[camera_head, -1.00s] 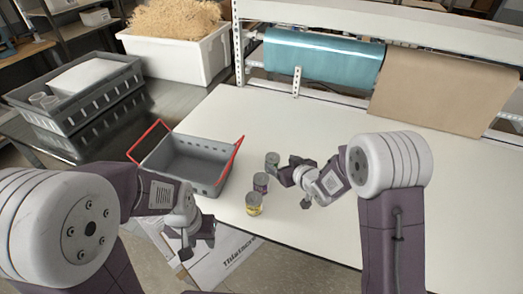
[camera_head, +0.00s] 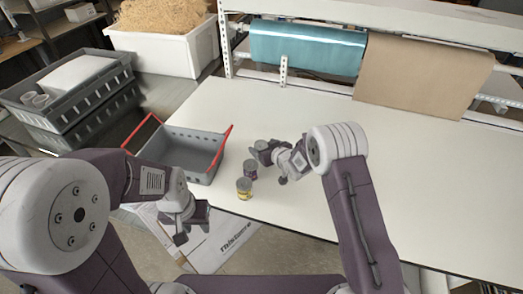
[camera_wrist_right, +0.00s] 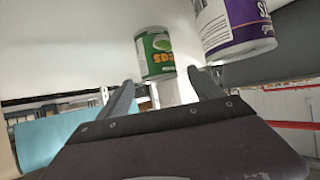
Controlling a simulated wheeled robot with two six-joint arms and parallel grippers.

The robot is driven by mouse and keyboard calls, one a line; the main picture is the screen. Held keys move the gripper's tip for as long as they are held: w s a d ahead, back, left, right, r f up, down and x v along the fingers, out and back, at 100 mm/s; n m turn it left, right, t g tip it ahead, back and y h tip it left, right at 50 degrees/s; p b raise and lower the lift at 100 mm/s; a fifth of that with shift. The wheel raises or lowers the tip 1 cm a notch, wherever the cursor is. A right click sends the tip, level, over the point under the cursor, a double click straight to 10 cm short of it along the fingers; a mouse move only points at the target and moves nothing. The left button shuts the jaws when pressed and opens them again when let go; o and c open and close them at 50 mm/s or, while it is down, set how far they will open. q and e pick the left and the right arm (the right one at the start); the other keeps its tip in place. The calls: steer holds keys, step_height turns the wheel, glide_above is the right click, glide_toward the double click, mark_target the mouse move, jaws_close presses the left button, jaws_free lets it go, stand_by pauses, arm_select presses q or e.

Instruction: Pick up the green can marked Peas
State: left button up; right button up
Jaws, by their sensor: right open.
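The green Peas can (camera_wrist_right: 155,55) shows upside down in the right wrist view, ahead of and between my open fingers. In the head view I take it to be the far can (camera_head: 261,145) of a short row, partly hidden by my right gripper (camera_head: 265,156). The right gripper also shows in the wrist view (camera_wrist_right: 163,84); its jaws are apart and I cannot tell whether they touch the can. My left gripper (camera_head: 186,222) hangs before the table's front edge, away from the cans; its jaw opening is unclear.
A purple-labelled can (camera_head: 250,170) stands close beside the green one, also in the wrist view (camera_wrist_right: 235,30). A yellow can (camera_head: 244,189) stands nearest the table edge. A grey basket with red handles (camera_head: 208,160) is left of the cans. The white table (camera_head: 400,165) is clear to the right.

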steer(key=shift+w+f, duration=0.1)
steer(key=shift+c, duration=0.4)
steer(key=shift+w+a, duration=0.1)
steer(key=c, duration=1.5)
steer(key=shift+c, duration=0.2)
steer(key=shift+r, duration=0.3)
steer(key=r, duration=0.2)
steer(key=r+b, duration=0.1)
steer(key=r, duration=0.1)
steer(key=shift+s+d, duration=0.2)
steer(key=shift+d, duration=0.05)
steer(key=w+d+v, duration=0.1)
steer(key=v, duration=1.2)
steer(key=shift+d+r+b, duration=0.2)
steer(key=shift+d+b, duration=0.2)
